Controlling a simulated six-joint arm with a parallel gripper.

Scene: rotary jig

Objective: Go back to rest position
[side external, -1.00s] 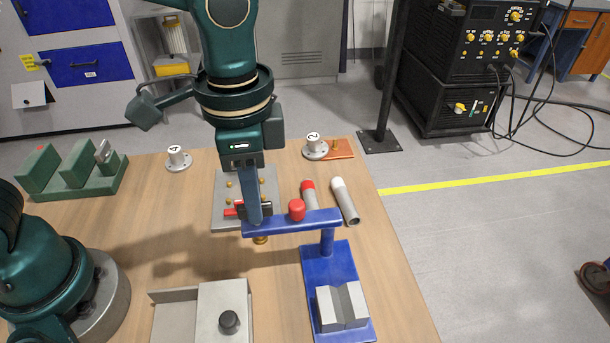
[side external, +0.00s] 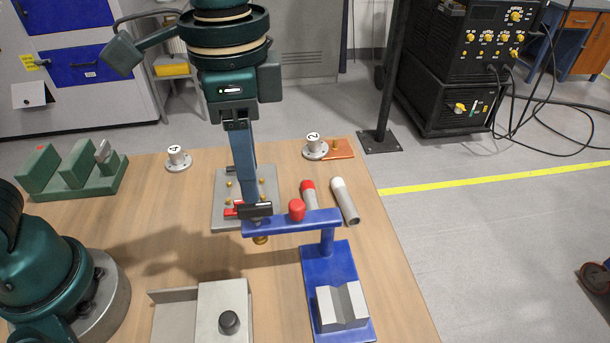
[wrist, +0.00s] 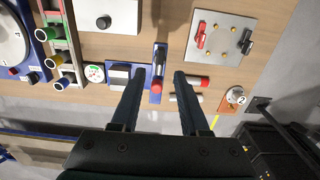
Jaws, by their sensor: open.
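My gripper (side external: 246,206) points down over the wooden table, with its blue-grey fingers above the left end of a blue stand's arm (side external: 290,222). In the wrist view my gripper (wrist: 158,76) is open, its two fingers well apart with nothing held between them. The blue arm's dark end block (side external: 256,210) shows in the gap between the fingers in the wrist view (wrist: 160,58). The side view does not clearly show the distance between the fingertips and this block. A red knob (side external: 297,209) stands on the arm.
A grey plate (side external: 264,184) with brass pins lies behind the fingers. Two cylinders, red-ended (side external: 309,194) and white (side external: 344,200), lie to the right. A grey V-block (side external: 342,306) sits on the stand's base. A green rack (side external: 75,175) is at left.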

